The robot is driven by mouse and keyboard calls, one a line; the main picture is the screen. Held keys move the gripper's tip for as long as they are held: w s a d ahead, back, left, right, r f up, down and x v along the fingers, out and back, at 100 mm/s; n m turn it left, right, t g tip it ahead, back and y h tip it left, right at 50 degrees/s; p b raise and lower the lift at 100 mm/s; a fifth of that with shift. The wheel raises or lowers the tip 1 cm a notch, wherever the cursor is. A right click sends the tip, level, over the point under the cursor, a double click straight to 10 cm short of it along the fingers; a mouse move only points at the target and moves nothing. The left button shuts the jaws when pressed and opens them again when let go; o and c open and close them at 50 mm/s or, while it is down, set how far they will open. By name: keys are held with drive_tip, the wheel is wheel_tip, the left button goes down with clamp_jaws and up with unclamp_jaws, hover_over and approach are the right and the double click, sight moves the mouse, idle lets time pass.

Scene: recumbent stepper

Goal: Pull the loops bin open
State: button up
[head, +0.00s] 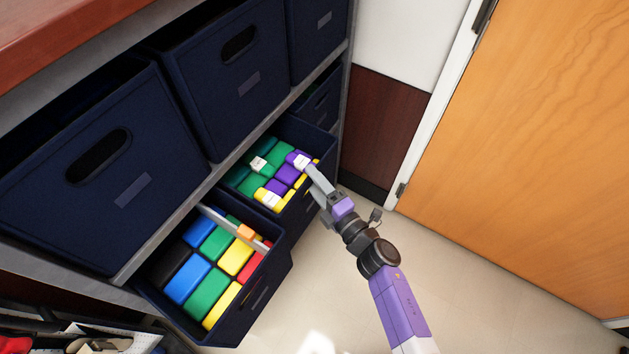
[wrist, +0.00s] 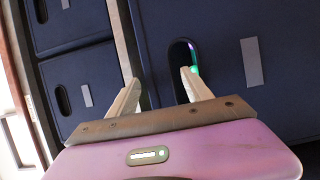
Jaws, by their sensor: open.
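A navy fabric bin (head: 297,222) on the lower shelf row holds green, purple and yellow bundles (head: 285,172). It juts out from the shelf, so its inside shows from above. I take it for the loops bin; no label on it can be read. My gripper (head: 305,163) is at its front wall. In the wrist view my gripper (wrist: 161,78) is open, one fingertip at the oval handle hole (wrist: 180,60) and the other by the rim. Something green shows through the hole. I cannot tell whether the fingers touch the fabric.
Another pulled-out bin (head: 262,300) with colourful blocks stands to the left. Closed navy bins (head: 225,75) fill the row above. A wooden door (head: 530,160) stands to the right. The pale floor (head: 330,270) beside my arm is clear.

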drive_tip(key=shift+s, duration=0.1)
drive_tip(key=v, duration=0.7)
drive_tip(key=shift+s+d, duration=0.2)
drive_tip(key=shift+s, duration=0.05)
